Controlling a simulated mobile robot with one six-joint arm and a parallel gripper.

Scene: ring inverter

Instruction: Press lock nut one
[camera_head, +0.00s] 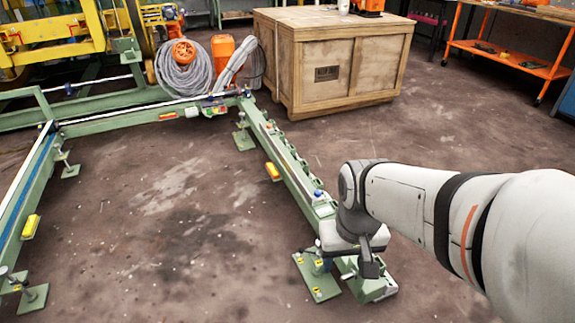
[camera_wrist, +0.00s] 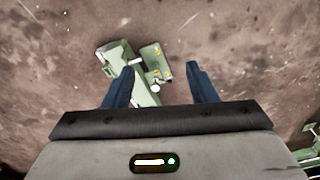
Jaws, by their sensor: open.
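My gripper (camera_wrist: 159,68) is open and empty, with its two dark fingers apart over the end of a green frame rail. In the head view my gripper (camera_head: 371,266) hangs at the near end of the green rail (camera_head: 285,160). In the wrist view the green rail end (camera_wrist: 118,57) and a green foot plate (camera_wrist: 156,62) show beyond and between the fingers. A small pale round piece (camera_wrist: 154,88) sits between them. I cannot tell whether it is lock nut one; no lock nut is clearly readable in either view.
A wooden crate (camera_head: 335,65) stands behind the rail. A coiled grey hose (camera_head: 184,72) and an orange canister (camera_head: 222,50) rest at the back. Another green rail (camera_head: 35,190) runs at the left. The floor between the rails is clear.

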